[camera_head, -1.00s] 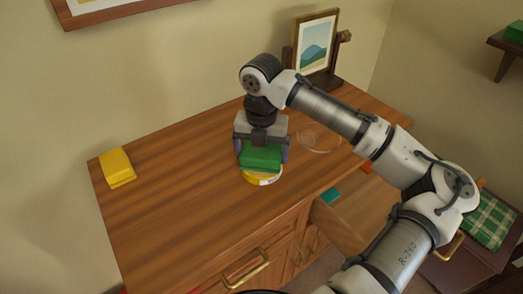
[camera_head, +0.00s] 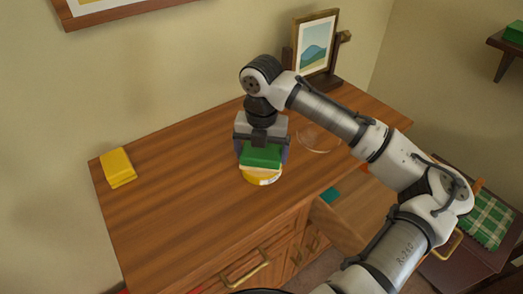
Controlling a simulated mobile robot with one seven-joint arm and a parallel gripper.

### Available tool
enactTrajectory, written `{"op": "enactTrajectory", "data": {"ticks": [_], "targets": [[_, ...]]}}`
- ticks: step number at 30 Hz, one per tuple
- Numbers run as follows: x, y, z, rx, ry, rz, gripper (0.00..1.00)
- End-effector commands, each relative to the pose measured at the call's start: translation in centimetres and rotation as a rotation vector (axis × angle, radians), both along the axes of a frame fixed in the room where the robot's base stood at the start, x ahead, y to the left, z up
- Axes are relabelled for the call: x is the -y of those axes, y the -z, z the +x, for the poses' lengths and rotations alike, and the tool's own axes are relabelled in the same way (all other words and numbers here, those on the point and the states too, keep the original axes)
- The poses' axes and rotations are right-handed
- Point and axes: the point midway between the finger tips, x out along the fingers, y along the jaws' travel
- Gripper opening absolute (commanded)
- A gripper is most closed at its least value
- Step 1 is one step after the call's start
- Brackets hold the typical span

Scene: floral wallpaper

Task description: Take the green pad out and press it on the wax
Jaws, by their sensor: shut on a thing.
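My gripper (camera_head: 262,150) points down over the dresser top and is shut on the green pad (camera_head: 260,157). A round yellow tin (camera_head: 262,179), which looks like the wax, sits on the wood directly below the pad. A pale layer (camera_head: 262,169) shows between the pad and the tin. I cannot tell whether the pad touches the wax, as the pad and gripper hide most of the tin's top.
A yellow block (camera_head: 117,167) lies at the left of the dresser top (camera_head: 180,205). A clear round dish (camera_head: 318,140) and a framed picture (camera_head: 315,48) stand behind right. An open drawer (camera_head: 352,212) holds a teal item (camera_head: 330,195). The left front is clear.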

Motion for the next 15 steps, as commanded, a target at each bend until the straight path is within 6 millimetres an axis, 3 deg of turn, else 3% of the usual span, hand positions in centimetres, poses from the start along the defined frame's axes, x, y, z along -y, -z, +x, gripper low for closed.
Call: {"op": "enactTrajectory", "data": {"ticks": [9,15], "targets": [[0.0,0.1,-0.1,-0.004,-0.001,-0.001,0.72],[0.0,-1.1,-0.1,-0.003,-0.001,0.0,0.72]]}}
